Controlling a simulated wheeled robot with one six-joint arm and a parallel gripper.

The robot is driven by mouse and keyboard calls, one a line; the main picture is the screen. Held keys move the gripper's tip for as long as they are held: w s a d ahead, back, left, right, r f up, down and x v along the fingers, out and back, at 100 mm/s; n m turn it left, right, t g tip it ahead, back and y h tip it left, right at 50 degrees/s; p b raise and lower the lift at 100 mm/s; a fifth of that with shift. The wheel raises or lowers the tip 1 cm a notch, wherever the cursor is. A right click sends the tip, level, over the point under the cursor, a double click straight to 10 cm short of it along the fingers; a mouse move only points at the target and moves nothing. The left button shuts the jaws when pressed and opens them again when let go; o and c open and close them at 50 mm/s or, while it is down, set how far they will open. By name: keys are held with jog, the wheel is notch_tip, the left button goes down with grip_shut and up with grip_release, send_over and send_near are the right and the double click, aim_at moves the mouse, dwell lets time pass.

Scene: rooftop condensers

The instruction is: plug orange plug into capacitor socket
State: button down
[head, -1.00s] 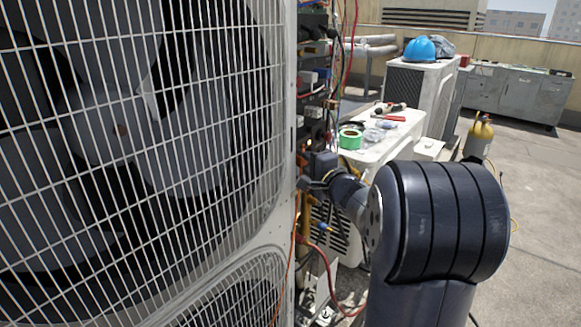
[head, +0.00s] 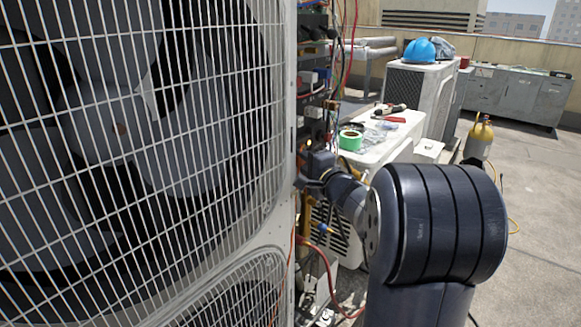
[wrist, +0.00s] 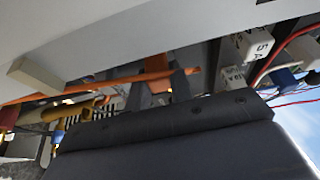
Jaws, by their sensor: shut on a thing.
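In the wrist view the two dark fingers of my gripper (wrist: 157,88) are shut on the orange plug (wrist: 157,84), which shows as a small orange piece between them. An orange cable or strip runs left from there. In the head view my gripper (head: 318,160) is at the open side of the large condenser unit (head: 292,215), beside its wiring. The plug cannot be made out in the head view. I cannot pick out the capacitor socket with certainty in either view. The plug's front end is hidden.
White blocks (wrist: 252,42), one marked 5 A, and red, blue and white wires (wrist: 285,60) are right of the fingers. A pale panel (wrist: 120,35) is close above. In the head view a white bench (head: 385,145) holds green tape (head: 350,140) and tools.

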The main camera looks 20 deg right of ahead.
jog(key=shift+w+a, duration=0.2)
jog(key=shift+w, duration=0.1)
jog(key=shift+w+a+r+b, duration=0.15)
jog(key=shift+w+r+b, duration=0.2)
jog(key=shift+b, duration=0.55)
dwell(1.5)
jog(key=shift+s+b, duration=0.15)
jog(key=shift+b, duration=0.35)
jog(key=shift+r+b, duration=0.1)
jog(key=shift+b, duration=0.45)
dwell(0.9)
jog(key=shift+b, duration=0.55)
dwell(0.6)
jog(key=shift+s+f+b, duration=0.35)
jog(key=shift+s+f, duration=0.05)
jog(key=shift+f, duration=0.2)
dwell(0.4)
jog(key=shift+s+d+r, duration=0.1)
jog(key=shift+s+d, duration=0.4)
jog(key=shift+s, duration=0.2)
jog(key=shift+s+d, duration=0.5)
jog(key=shift+s, duration=0.2)
